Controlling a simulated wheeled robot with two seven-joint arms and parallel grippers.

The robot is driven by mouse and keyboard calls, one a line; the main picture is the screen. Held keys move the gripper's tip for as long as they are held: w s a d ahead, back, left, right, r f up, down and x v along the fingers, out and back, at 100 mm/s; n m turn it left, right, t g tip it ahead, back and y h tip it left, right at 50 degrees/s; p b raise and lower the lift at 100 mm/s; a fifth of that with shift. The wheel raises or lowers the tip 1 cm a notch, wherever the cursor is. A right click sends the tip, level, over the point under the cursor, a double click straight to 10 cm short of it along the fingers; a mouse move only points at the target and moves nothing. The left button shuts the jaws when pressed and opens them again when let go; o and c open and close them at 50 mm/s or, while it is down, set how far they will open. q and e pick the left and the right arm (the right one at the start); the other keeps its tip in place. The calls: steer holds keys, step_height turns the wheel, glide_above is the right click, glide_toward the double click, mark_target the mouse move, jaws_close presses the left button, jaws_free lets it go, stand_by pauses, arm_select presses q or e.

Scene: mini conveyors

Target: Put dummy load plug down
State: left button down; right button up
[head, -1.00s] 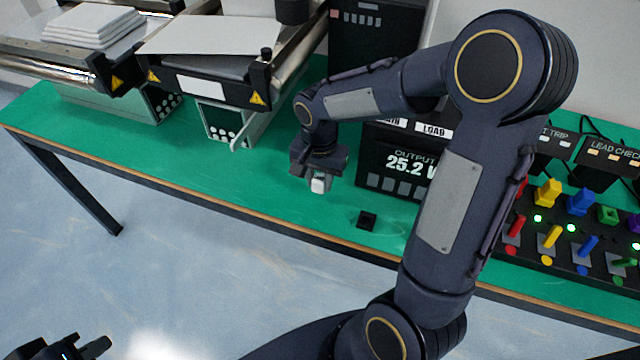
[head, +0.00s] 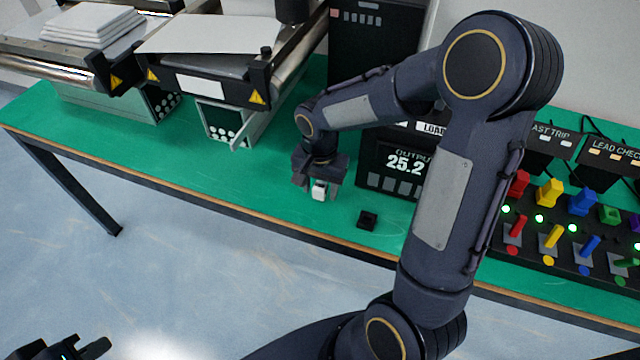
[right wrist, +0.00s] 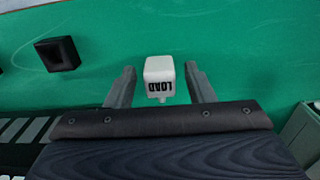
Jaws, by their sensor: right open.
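The dummy load plug is a small white block (head: 319,191) marked LOAD, standing on the green table in the head view. It also shows in the right wrist view (right wrist: 159,78), between the two fingers and with a gap on each side. My right gripper (head: 318,186) is open around the plug, its fingers apart from it. In the right wrist view the gripper's fingertips (right wrist: 159,82) flank the plug. My left gripper (head: 88,350) is at the bottom left corner of the head view, away from the table, and only partly in frame.
A small black square socket (head: 367,219) sits on the green table (head: 260,200), right of the plug. The output display box (head: 400,165) stands behind. Conveyors (head: 200,85) are at the back left. A panel with coloured plugs (head: 560,240) is at the right. The table's front left is clear.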

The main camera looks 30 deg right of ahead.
mark_target(320, 186)
steer(key=shift+w+r, duration=0.1)
steer(key=shift+r, duration=0.4)
step_height(320, 186, up, 11)
steer(key=p, duration=0.1)
steer(key=s+a+n+t+y, duration=0.2)
steer(key=s+n, duration=0.2)
steer(key=s, duration=0.4)
steer(key=s+a+r+n+t+y, duration=0.1)
steer(key=s+a+n+t, duration=0.1)
steer(key=s, duration=0.7)
steer(key=shift+s+n+t+y, duration=0.15)
steer(key=shift+n+t+y, duration=0.25)
steer(key=shift+n+t, duration=0.6)
steer(key=shift+r, duration=0.1)
steer(key=shift+r+p, duration=0.3)
steer(key=shift+p, duration=0.1)
